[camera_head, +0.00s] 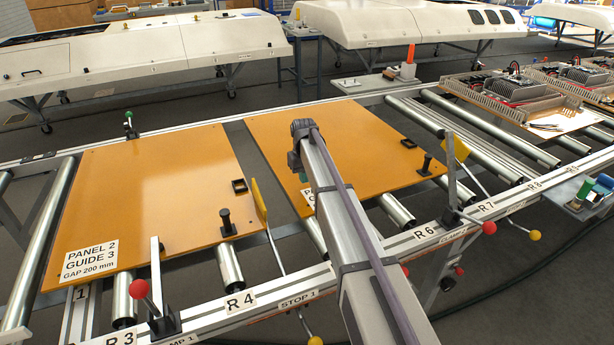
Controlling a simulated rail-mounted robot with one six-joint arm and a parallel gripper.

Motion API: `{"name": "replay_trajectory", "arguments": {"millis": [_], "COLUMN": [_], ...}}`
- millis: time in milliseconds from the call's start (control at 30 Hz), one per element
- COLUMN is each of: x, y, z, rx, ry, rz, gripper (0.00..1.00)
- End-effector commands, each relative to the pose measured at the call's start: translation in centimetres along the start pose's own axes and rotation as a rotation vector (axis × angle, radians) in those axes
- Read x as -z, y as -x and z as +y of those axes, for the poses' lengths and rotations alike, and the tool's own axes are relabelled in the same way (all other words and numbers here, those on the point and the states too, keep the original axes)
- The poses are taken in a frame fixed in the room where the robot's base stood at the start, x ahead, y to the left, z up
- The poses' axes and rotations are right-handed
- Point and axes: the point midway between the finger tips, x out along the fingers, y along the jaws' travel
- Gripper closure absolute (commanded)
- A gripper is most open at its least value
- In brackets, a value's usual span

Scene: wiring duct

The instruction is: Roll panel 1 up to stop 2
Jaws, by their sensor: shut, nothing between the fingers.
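Panel 2 (150,190) is an orange board on the rollers at the left, with its label facing me. A second orange board (360,150) lies to its right across a gap. My arm covers most of its label, so I read only a first letter; I take it for panel 1. A black post (425,166) and a small black frame stand on it. A yellow flag (258,203) stands in the gap near the STOP 1 label (298,299). Another yellow flag (460,148) stands right of the second board, likely stop 2. My arm reaches over this board; my gripper's fingers are hidden.
Bare rollers (480,140) lie right of the second board. Beyond them are boards with electrical parts (515,95). Clamps with red balls (138,289) stand on the front rail. An orange-topped post (408,65) stands behind the conveyor. White shells on trestles fill the back.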

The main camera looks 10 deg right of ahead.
Motion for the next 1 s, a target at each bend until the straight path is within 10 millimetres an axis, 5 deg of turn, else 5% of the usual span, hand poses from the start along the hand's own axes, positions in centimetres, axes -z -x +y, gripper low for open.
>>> {"name": "replay_trajectory", "arguments": {"millis": [1000], "x": [0.0], "y": [-1.5], "z": [0.0], "rx": [0.000], "ry": [0.000], "rz": [0.000], "gripper": [1.00]}}
